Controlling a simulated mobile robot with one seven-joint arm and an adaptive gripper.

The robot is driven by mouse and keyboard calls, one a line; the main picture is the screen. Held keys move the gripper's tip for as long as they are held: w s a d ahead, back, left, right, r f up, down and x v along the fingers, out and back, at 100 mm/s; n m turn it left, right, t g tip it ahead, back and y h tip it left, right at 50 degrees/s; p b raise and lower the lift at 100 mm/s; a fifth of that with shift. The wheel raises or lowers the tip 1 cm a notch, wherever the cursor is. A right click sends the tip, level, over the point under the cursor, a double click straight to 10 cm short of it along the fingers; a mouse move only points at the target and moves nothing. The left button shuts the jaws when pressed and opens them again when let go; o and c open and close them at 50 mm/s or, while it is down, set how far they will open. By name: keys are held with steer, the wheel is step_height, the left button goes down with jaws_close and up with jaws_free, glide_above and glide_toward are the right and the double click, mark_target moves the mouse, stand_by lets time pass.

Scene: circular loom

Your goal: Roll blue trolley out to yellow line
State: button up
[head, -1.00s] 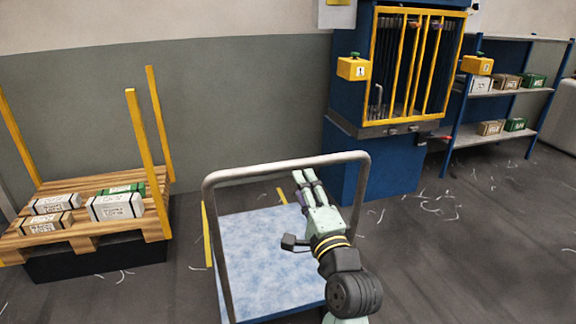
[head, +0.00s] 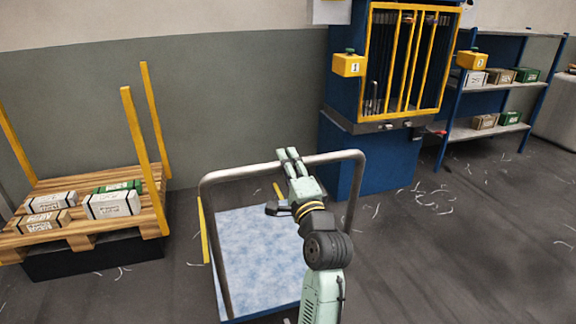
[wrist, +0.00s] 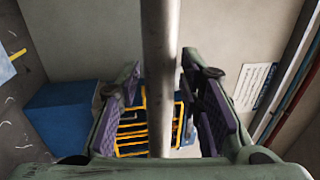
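The blue trolley (head: 258,250) stands in the middle foreground of the head view, with a mottled blue deck and a tall grey tube handle (head: 240,172). My gripper (head: 289,155) is at the top bar of this handle, right of its middle. In the wrist view the bar (wrist: 160,70) runs between the two fingers of my gripper (wrist: 165,115). The fingers are apart, and a gap shows on the right side of the bar; contact is not clear. Yellow floor strips show at the deck's left edge (head: 206,230) and behind it (head: 278,191).
A blue machine with a yellow barred gate (head: 405,60) stands behind the trolley. A wooden pallet (head: 85,232) with boxes and yellow posts is at left. A blue shelf (head: 490,90) with boxes is at back right. The right floor is open, with white scraps.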

jaws_close()
stand_by(0.7)
